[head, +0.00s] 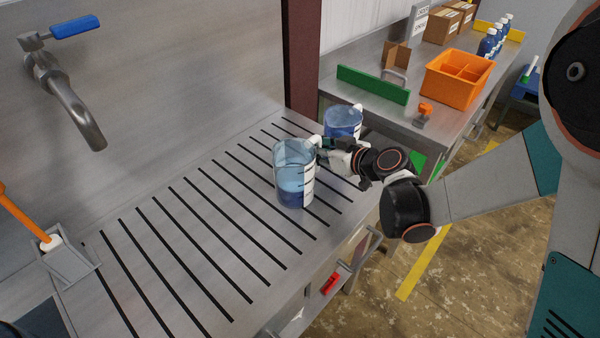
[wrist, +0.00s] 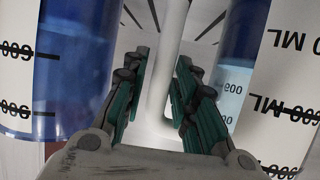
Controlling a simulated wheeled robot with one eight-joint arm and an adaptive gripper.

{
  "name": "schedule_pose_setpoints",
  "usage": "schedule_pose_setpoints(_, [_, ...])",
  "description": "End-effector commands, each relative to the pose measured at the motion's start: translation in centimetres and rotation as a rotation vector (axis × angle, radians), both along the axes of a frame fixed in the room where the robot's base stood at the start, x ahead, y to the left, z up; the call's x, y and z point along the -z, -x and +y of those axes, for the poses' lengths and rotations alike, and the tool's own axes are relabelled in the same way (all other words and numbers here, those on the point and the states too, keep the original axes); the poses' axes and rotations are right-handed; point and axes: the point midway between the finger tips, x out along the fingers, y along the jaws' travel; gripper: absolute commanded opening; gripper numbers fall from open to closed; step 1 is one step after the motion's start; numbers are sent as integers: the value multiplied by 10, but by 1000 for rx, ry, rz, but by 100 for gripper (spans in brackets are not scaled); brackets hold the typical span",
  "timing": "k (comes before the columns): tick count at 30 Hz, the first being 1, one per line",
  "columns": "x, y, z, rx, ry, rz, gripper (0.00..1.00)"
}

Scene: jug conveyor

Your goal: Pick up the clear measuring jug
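My gripper (head: 323,150) is beside the clear jug at handle height. In the wrist view my gripper (wrist: 163,68) is open, with one finger on each side of the handle and visible gaps.
A second, bluer jug (head: 343,122) stands close behind my gripper and shows at left in the wrist view (wrist: 75,70). A tap (head: 70,95) and a holder with an orange-handled brush (head: 25,215) are left. A bench with an orange bin (head: 450,92) and green block (head: 372,86) is behind.

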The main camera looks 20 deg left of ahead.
Motion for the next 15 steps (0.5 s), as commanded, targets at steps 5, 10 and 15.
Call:
schedule_pose_setpoints(5, [-1,0,0,0,0,0,10])
schedule_pose_setpoints(10, [-1,0,0,0,0,0,0])
schedule_pose_setpoints(15, [-1,0,-1,1,-2,1,0])
